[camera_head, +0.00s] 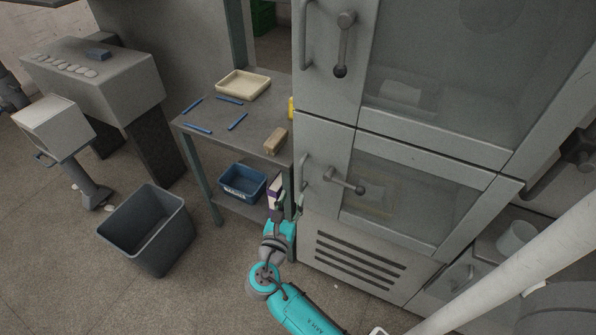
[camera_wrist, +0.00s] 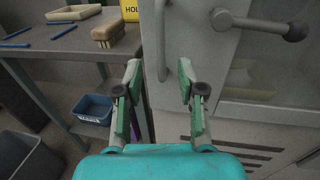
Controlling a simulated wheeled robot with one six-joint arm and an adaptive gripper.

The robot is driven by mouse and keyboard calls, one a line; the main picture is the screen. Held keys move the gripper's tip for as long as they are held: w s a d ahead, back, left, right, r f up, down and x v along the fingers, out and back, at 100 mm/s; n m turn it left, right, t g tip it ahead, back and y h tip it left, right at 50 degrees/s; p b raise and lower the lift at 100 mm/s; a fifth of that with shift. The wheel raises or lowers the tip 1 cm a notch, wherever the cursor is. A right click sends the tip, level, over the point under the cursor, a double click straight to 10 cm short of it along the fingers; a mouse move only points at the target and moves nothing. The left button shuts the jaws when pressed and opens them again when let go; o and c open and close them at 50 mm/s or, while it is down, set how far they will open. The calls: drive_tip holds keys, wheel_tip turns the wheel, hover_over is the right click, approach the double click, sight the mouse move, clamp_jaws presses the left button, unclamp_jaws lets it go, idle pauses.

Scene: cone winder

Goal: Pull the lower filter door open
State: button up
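The lower filter door (camera_head: 325,148) is a grey panel with a window, and it looks closed against the cabinet. It carries a vertical bar handle (camera_head: 303,172) at its left edge and a lever latch with a round knob (camera_head: 345,180), lying roughly crosswise. In the wrist view the bar handle (camera_wrist: 160,45) lies ahead, lined up between the fingertips, and the latch (camera_wrist: 260,25) is at upper right. My gripper (camera_wrist: 158,78) is open and empty. In the head view my gripper (camera_head: 287,198) is just left of the bar handle's lower end; contact cannot be told.
A metal table (camera_head: 215,118) stands left of the cabinet, close to my gripper, with a tray (camera_head: 243,84), a brush (camera_head: 275,140) and blue sticks. A blue bin (camera_head: 242,183) is on its lower shelf. A grey waste bin (camera_head: 150,232) stands on the floor. A vent (camera_head: 355,262) is below the door.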

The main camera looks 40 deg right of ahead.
sight(300, 177)
drive_tip(key=x, duration=1)
clamp_jaws()
